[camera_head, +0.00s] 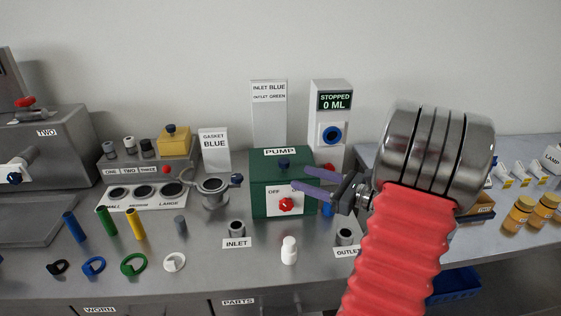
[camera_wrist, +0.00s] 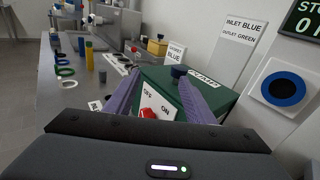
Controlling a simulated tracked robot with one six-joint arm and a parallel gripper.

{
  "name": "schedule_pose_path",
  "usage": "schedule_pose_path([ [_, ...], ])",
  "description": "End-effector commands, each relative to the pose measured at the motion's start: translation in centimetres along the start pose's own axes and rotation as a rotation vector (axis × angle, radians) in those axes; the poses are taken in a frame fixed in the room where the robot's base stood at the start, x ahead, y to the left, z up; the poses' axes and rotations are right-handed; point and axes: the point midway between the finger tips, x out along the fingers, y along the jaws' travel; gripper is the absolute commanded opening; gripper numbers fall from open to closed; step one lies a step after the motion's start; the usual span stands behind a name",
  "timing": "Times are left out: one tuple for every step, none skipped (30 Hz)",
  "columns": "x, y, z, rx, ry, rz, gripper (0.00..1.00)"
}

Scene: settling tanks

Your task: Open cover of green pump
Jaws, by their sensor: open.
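The green pump (camera_head: 266,197) is a box on the steel bench, with a white PUMP label on its top edge. A red switch (camera_head: 287,205) sits on the white front panel. My gripper (camera_head: 299,179) is open, with purple fingers reaching in from the right in front of the pump's upper part. In the wrist view the two fingers stand apart, with the knob (camera_wrist: 179,71) between their tips and beyond them. I cannot tell whether a finger touches the pump.
A grey stand with a STOPPED display (camera_head: 334,101) and a blue button stands behind the pump at right. An inlet port (camera_head: 237,228), a white bottle (camera_head: 289,250) and an outlet port (camera_head: 345,236) stand in front. A clamp fitting (camera_head: 214,190) is left of the pump.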

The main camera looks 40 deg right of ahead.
Motion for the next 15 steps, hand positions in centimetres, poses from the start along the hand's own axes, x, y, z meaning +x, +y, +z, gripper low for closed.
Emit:
schedule_pose_path([
  [-1.1,-1.3,-0.4,0.028,-0.02,-0.04,0.49],
  [-1.5,-1.9,-0.5,0.039,-0.031,-0.057,0.49],
  [-1.9,-2.5,-0.7,0.052,-0.042,-0.076,0.49],
  [-2.2,-2.9,-0.8,0.059,-0.048,-0.087,0.49],
  [-2.4,-3.1,-0.8,0.063,-0.052,-0.094,0.49],
  [-2.5,-3.2,-0.8,0.067,-0.056,-0.099,0.49],
  [-2.5,-3.3,-0.8,0.068,-0.057,-0.101,0.49],
  [-2.5,-3.3,-0.8,0.068,-0.058,-0.102,0.49],
  [-2.5,-3.3,-0.8,0.068,-0.058,-0.101,0.49],
  [-2.5,-3.3,-0.8,0.067,-0.057,-0.101,0.49],
  [-2.5,-3.3,-0.8,0.067,-0.057,-0.1,0.49],
  [-2.5,-3.3,-0.8,0.067,-0.057,-0.1,0.49],
  [-2.5,-3.2,-0.8,0.067,-0.057,-0.1,0.49],
  [-2.5,-3.2,-0.8,0.067,-0.057,-0.099,0.49],
  [-2.5,-3.2,-0.8,0.066,-0.056,-0.099,0.49],
])
